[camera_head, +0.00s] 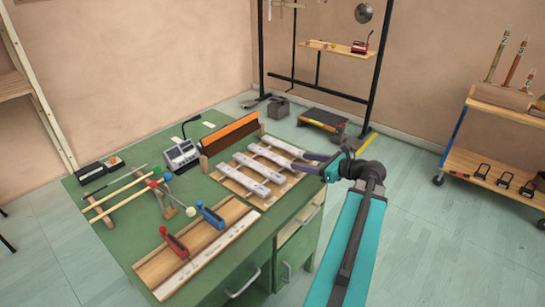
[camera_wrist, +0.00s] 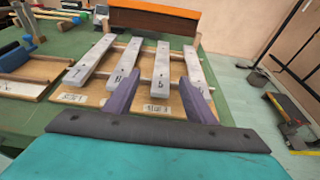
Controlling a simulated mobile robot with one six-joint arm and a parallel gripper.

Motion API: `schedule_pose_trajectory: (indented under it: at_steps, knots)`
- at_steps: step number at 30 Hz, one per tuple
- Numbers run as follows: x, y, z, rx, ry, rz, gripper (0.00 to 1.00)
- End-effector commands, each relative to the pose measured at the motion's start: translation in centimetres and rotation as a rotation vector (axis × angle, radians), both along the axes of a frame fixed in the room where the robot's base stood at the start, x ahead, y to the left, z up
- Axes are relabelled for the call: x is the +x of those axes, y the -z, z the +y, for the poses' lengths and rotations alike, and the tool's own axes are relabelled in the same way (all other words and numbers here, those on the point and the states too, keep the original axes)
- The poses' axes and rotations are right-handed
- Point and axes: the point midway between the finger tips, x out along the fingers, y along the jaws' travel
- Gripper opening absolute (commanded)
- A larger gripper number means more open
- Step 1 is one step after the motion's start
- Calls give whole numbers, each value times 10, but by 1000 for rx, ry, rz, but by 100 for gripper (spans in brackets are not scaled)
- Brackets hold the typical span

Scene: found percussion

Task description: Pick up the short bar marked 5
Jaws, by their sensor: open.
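The short bar marked 5 (camera_wrist: 162,70) is a pale grey bar lying across wooden rails, third from the left in the wrist view. In the head view it appears as the third bar from the front (camera_head: 270,156). My gripper (camera_wrist: 158,76) is open, with a purple finger on either side of the near part of this bar. In the head view my gripper (camera_head: 299,160) is at the bars' right ends. Whether the fingertips are above the bar or down beside it I cannot tell. Nothing is held.
Bar 11 (camera_wrist: 122,64) lies to the left, and another bar (camera_wrist: 197,68) lies close to the right finger. A further bar (camera_wrist: 92,60) is farther left. The green bench (camera_head: 120,238) ends just right of the bars.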

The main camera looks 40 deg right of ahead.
Motion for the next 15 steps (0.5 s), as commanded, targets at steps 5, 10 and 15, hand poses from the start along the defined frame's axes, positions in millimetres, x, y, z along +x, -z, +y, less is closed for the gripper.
schedule_pose_trajectory:
  at_steps: [5,10,15]
  knots:
    - [-3,0,-5,1,9,0,50]
    - [3,3,-6,1,11,0,50]
    - [22,9,-5,1,12,0,50]
